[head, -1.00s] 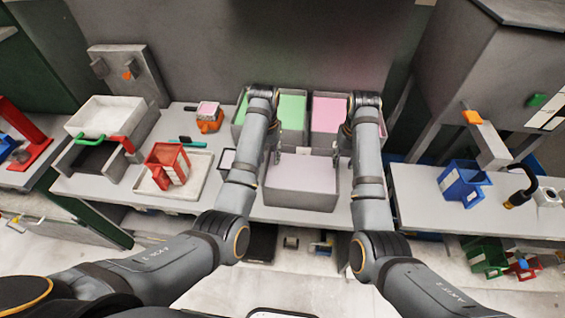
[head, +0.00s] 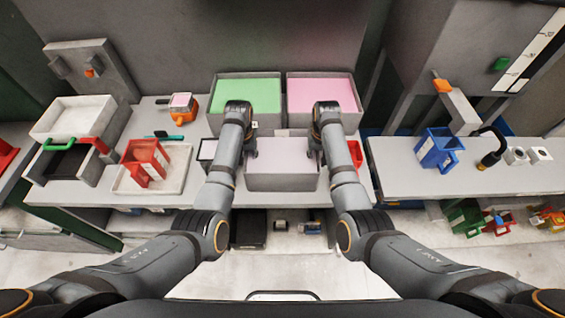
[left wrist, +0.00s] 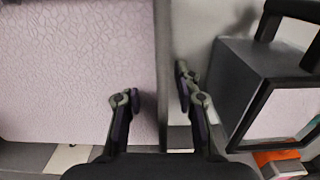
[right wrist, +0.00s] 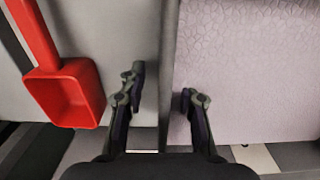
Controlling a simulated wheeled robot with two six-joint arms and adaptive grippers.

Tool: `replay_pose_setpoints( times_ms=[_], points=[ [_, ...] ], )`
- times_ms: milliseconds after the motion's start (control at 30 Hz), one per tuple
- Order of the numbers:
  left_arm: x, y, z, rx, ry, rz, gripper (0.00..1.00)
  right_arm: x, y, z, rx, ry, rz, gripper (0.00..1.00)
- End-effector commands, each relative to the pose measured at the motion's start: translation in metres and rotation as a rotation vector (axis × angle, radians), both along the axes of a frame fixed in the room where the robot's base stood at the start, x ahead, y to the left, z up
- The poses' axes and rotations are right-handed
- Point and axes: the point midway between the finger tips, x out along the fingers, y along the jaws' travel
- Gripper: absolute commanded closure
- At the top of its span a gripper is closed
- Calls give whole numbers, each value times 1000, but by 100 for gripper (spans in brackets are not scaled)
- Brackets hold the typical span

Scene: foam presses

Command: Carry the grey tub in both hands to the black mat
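The grey tub (head: 282,183), with a pale lilac filling, stands on the bench between my two grippers. My left gripper (head: 250,153) is at its left wall. In the left wrist view the left gripper's fingers (left wrist: 158,95) straddle that wall with gaps on both sides, so it is open. My right gripper (head: 315,157) is at the right wall. In the right wrist view the right gripper's fingers (right wrist: 160,95) straddle the rim, also apart and open. The tub's filling fills the inner side of both wrist views. I cannot make out a black mat for certain.
Bins with green (head: 246,95) and pink (head: 321,93) fillings stand just behind the tub. A small dark-edged box (head: 207,150) is close on its left, a red scoop (head: 355,153) on its right. Further left, a red holder (head: 146,160) stands on a white tray (head: 180,178).

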Motion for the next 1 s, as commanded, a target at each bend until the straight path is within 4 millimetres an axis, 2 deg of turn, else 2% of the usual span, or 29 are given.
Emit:
replay_pose_setpoints(
  times_ms=[167, 433, 467, 700, 1000],
  points=[
    [0, 0, -11, 0, -1, 0, 68, 0, 0, -11, 1, -1, 0, 68],
    [0, 0, -13, 0, -1, 0, 68, 0, 0, -13, 1, -1, 0, 68],
    [0, 0, -13, 0, -1, 0, 69, 0, 0, -12, 0, -1, 0, 69],
    [0, 0, -12, 0, -1, 0, 100, 0, 0, -12, 0, -1, 0, 100],
    [0, 0, -12, 0, -1, 0, 100, 0, 0, -12, 0, -1, 1, 100]
  ],
)
